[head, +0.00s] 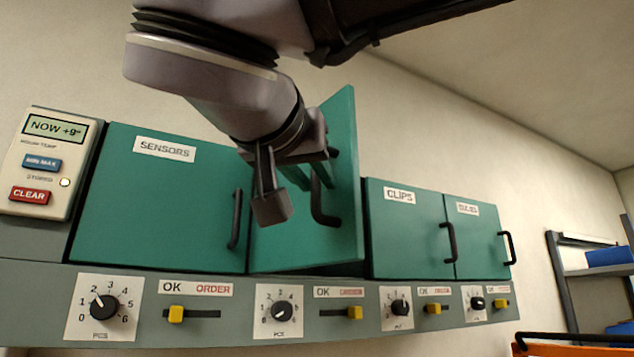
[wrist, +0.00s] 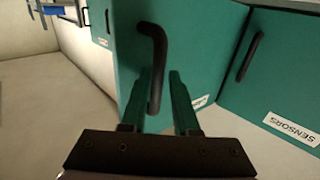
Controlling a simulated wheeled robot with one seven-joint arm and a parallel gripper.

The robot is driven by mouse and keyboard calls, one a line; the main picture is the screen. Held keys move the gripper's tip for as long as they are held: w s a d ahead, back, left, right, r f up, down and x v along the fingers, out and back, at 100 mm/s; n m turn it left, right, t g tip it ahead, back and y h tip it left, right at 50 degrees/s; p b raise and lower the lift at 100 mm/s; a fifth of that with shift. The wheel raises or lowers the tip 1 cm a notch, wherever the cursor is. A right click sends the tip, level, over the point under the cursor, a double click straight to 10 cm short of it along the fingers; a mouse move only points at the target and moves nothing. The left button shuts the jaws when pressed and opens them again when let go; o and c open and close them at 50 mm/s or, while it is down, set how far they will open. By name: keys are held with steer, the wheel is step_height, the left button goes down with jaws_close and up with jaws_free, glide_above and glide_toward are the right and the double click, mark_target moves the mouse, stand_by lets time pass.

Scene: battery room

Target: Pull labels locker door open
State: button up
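The labels locker door (head: 342,150) is the green door between SENSORS and CLIPS. It stands partly open, its right edge swung out from the cabinet front. Its dark bar handle (head: 318,205) is near that edge, and it also shows in the wrist view (wrist: 157,50). My gripper (wrist: 158,95) is at the handle, with its fingers apart. In the wrist view the lower part of the handle appears between the fingers, with gaps on both sides; I cannot tell whether either touches. The door's name label is mostly hidden.
The SENSORS door (head: 160,200), CLIPS door (head: 405,235) and far right door (head: 482,245) are shut. Below runs a strip with dials and yellow sliders (head: 176,314). A temperature panel (head: 38,165) is at left. An orange-edged container (head: 570,350) and a shelf (head: 585,271) are at right.

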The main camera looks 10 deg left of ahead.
steer(key=shift+s, duration=0.1)
steer(key=s+a, duration=0.1)
steer(key=s, duration=0.9)
steer(key=shift+s, duration=0.3)
steer(key=shift+f, duration=0.1)
